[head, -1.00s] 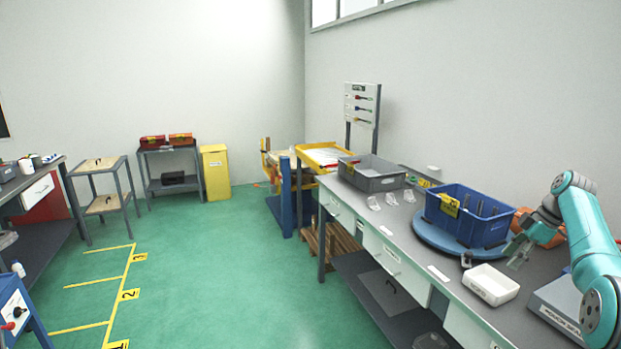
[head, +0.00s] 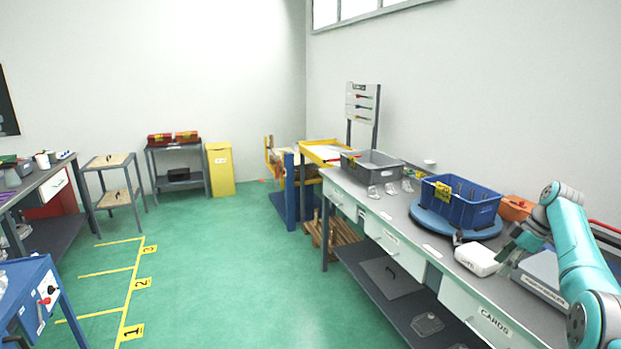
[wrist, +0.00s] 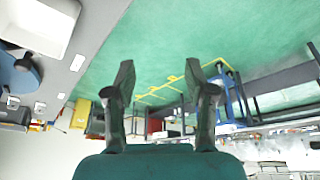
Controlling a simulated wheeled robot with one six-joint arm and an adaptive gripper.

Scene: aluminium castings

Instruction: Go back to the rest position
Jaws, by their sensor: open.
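My gripper (head: 511,246) is above the right part of the long grey bench, just right of a small white tray (head: 480,259). In the wrist view my gripper (wrist: 162,75) has its two fingers wide apart with nothing between them. My teal arm reaches in from the right edge of the head view. The wrist view looks out across the green floor, with the white tray (wrist: 42,22) at its upper left.
A blue crate (head: 473,209) stands on a blue round turntable (head: 428,222) on the bench. A grey bin (head: 371,170) is farther back, and an orange bin (head: 517,208) is behind my gripper. The green floor (head: 215,270) left of the bench is clear.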

